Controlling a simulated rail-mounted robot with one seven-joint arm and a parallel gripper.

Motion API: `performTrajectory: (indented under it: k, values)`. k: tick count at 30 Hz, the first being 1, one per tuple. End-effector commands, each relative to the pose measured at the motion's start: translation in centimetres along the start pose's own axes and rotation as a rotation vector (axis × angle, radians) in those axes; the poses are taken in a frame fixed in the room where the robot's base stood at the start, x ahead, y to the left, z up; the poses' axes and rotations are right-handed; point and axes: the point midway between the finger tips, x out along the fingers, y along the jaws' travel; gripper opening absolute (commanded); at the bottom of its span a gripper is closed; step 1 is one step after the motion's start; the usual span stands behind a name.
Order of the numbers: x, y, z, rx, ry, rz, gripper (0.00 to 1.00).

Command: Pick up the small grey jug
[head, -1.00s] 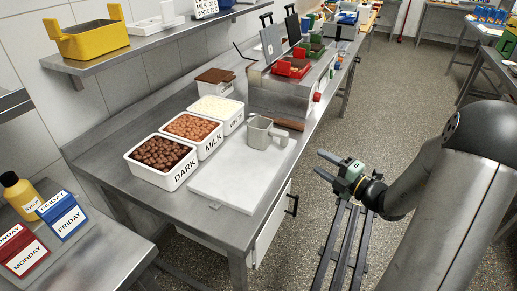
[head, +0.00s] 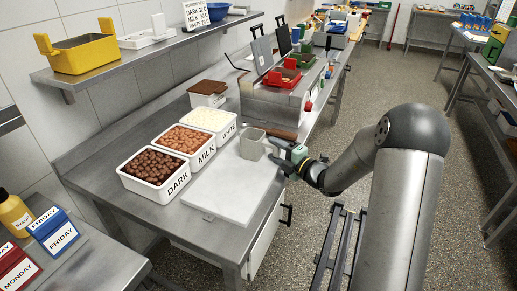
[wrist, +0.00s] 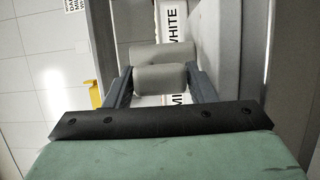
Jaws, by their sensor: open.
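The small grey jug (head: 252,144) stands upright at the back right part of the white board (head: 225,190) on the steel table. My gripper (head: 277,152) is just to the right of the jug in the head view, at about its height, with the fingers pointing towards it. In the wrist view the jug (wrist: 160,55) shows beyond and between the two spread fingers of my gripper (wrist: 160,72). A rounded grey part of it lies between the fingertips. I cannot tell whether either finger touches it. The gripper is open.
White tubs labelled DARK (head: 158,165), MILK (head: 186,145) and WHITE (head: 212,122) stand left of the board. A brown strip (head: 283,134) lies just behind my gripper. A steel unit with red and green trays (head: 270,100) stands further back. The board's front is clear.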

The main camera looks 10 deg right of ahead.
Motion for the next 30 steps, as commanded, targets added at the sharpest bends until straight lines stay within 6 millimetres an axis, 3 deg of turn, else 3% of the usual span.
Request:
performTrajectory:
  k: [4,11,15,25,30]
  values:
    - [1.3,0.0,0.0,0.0,0.0,0.0,0.5]
    - [1.4,0.0,0.1,0.0,-0.001,0.0,0.5]
    - [1.4,0.0,0.0,0.0,-0.001,-0.001,0.13]
    - [1.4,0.3,0.1,-0.002,0.0,0.002,0.13]
    - [1.4,1.8,0.1,-0.003,0.0,0.002,0.13]
